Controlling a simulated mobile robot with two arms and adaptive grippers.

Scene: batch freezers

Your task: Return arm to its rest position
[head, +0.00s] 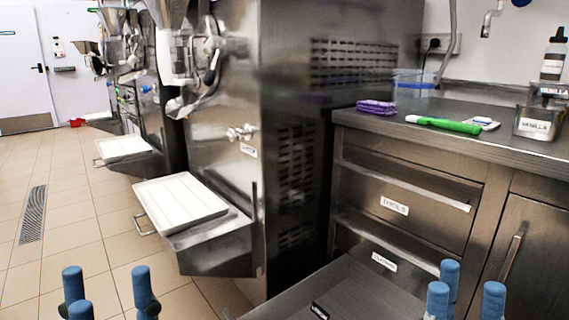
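My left gripper (108,294) shows at the bottom left edge, over the tiled floor. Its blue fingertips stand apart with nothing between them. My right gripper (467,295) shows at the bottom right, in front of the steel counter. Its blue fingertips are also apart, with nothing seen between them. Both grippers point upward in the picture. Only the fingers show; the rest of both arms is below the frame.
A pulled-out drawer (350,285) lies just left of my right gripper, with a small dark item (319,311) in it. A batch freezer (225,110) with a white tray (180,204) stands ahead. The counter (500,140) holds a green-handled tool (450,125) and purple sponges (376,107). Floor at left is clear.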

